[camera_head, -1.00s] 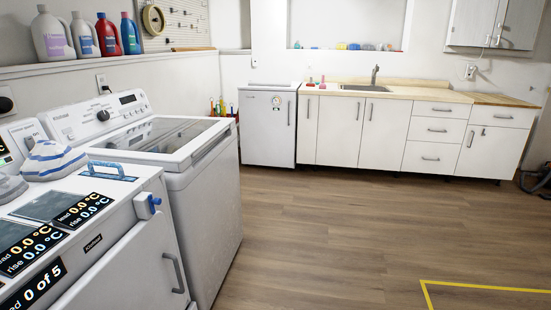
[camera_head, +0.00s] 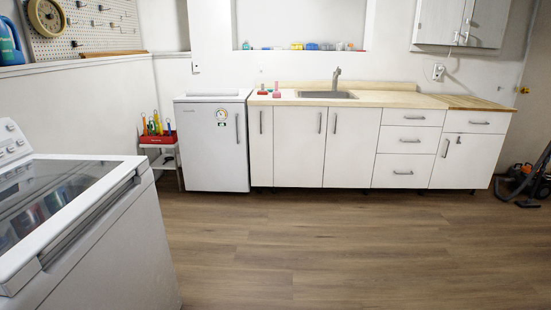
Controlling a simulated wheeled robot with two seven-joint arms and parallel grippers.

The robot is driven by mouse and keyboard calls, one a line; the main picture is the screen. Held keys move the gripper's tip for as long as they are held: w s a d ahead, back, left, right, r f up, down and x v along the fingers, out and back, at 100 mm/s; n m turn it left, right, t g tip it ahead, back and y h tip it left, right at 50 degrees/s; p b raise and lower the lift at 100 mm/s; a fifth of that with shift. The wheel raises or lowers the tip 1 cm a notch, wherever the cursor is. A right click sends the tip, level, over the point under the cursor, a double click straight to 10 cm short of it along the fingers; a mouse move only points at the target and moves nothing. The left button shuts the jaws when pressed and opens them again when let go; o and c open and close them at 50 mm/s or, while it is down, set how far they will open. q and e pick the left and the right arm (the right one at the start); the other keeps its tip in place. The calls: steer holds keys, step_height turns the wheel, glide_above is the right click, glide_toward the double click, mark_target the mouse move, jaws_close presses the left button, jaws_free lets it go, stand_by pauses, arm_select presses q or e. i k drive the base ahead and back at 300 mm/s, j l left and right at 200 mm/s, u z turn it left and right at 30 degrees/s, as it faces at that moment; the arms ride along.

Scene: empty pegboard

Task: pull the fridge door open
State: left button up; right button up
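A small white fridge (camera_head: 207,148) stands against the far wall, left of the row of white cabinets. Its door is shut. A vertical grey handle (camera_head: 238,128) runs along the right side of the door, and a round dial or sticker (camera_head: 221,115) sits near the top of the door. The fridge is well across the room from me. Neither of my grippers shows in the head view.
A white washing machine (camera_head: 110,243) fills the lower left. White cabinets (camera_head: 352,147) with a sink (camera_head: 326,95) adjoin the fridge on the right. A small stand with a red tool box (camera_head: 158,138) is left of it. The wooden floor (camera_head: 330,245) between is clear.

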mark_target(212, 135)
steer(key=i+u, duration=0.1)
steer(key=i, duration=1.45)
steer(key=i+u, duration=0.15)
steer(key=i, duration=0.65)
steer(key=i+l+u, duration=0.1)
steer(key=i, duration=0.7)
